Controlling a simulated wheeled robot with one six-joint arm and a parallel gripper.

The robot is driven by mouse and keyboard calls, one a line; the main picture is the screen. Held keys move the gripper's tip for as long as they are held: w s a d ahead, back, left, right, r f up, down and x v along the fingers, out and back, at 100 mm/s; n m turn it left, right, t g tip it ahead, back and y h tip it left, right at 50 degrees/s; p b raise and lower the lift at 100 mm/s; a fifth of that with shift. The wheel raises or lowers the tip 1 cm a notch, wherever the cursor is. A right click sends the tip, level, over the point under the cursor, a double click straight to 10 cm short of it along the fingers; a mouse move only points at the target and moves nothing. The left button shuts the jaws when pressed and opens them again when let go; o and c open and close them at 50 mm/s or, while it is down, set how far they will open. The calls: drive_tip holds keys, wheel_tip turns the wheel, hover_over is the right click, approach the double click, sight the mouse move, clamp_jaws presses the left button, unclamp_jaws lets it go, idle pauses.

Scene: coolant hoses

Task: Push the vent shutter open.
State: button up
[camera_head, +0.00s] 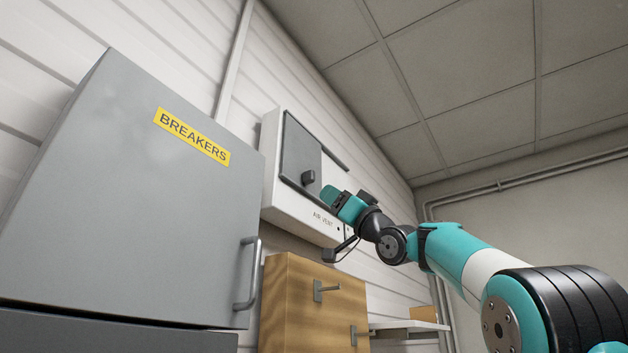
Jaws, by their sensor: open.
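The air vent (278,196) is a white box on the wall with an "AIR VENT" label on its lower front. Its grey shutter (298,146) covers the left part of the front and has a dark knob (308,177) near its lower right corner. A darker strip shows to the right of the shutter. My gripper (328,196) is in front of the vent, its tip just right of and below the knob. I cannot tell whether it touches the knob or the shutter. The fingers are small here, but the gripper is open, and I see nothing held.
A large grey cabinet (130,215) labelled "BREAKERS" stands at left, with a handle (247,275) on its right side. Below the vent is a wooden cabinet (290,300) with metal handles. A small shelf (408,326) is right of it. Space right of the vent is open.

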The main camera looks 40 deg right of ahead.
sight(312, 182)
drive_tip(key=p+x, duration=0.4)
drive_tip(key=x, duration=0.2)
drive_tip(key=shift+w+a+r, duration=0.1)
drive_tip(key=shift+r, duration=0.3)
drive_tip(key=shift+w+a+r+p, duration=0.2)
drive_tip(key=shift+w+r+p, duration=0.15)
drive_tip(key=shift+w+p, duration=0.3)
drive_tip(key=shift+s, duration=0.1)
clamp_jaws()
